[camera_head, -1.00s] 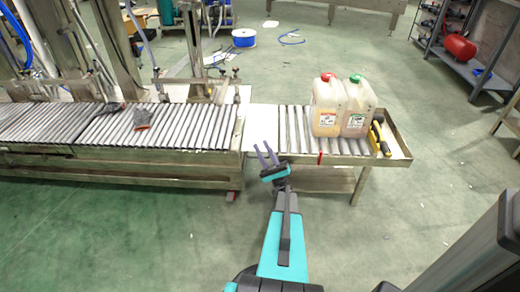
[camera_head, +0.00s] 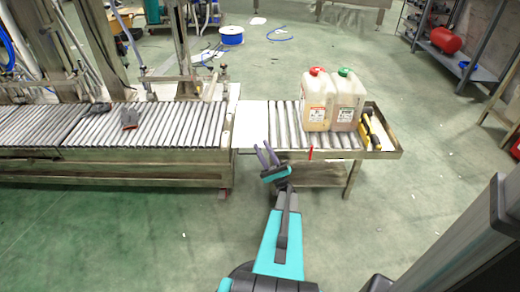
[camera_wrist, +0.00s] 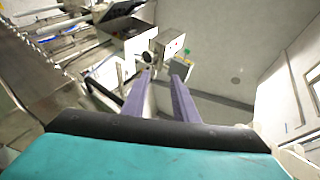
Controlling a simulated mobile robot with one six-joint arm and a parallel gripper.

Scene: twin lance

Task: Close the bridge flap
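A pale flat plate, seemingly the bridge flap (camera_head: 252,122), lies between the long roller conveyor (camera_head: 150,127) on the left and the short roller table (camera_head: 285,122) on the right. I cannot tell whether it is level or slightly tilted, and no hinge is clear. My gripper (camera_head: 263,147) is at the plate's near edge in the head view, and I cannot tell whether it touches. Its two purple fingers are apart with nothing between them, as the wrist view (camera_wrist: 162,75) also shows. The flap cannot be made out surely in the wrist view.
Two canisters, one red-capped (camera_head: 317,103) and one green-capped (camera_head: 346,103), stand on the short table beside a yellow-black tool (camera_head: 370,130). A red handle (camera_head: 310,153) is on its front edge. A dark red item (camera_head: 129,119) lies on the left conveyor. The near floor is clear.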

